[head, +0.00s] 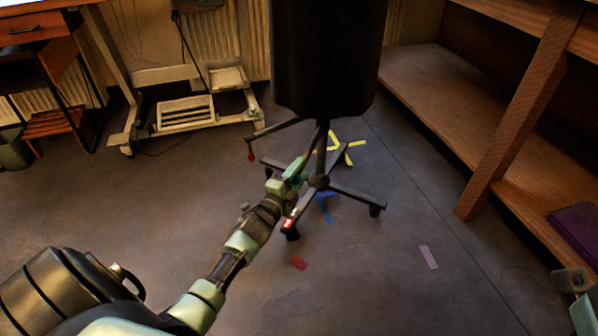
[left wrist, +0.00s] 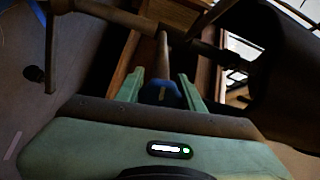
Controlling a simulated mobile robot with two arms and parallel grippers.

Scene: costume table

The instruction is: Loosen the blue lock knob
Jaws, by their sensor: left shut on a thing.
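A dress form with a black torso (head: 325,60) stands on a dark post above a wheeled base (head: 345,190). In the head view the knob is mostly hidden by the gripper.
A wooden shelf unit (head: 430,85) runs along the right side, with a purple folded item (head: 577,232) on its lower board. A pale metal frame (head: 185,115) stands at the back left by a radiator. Open floor with tape marks (head: 299,263) lies in front of the base.

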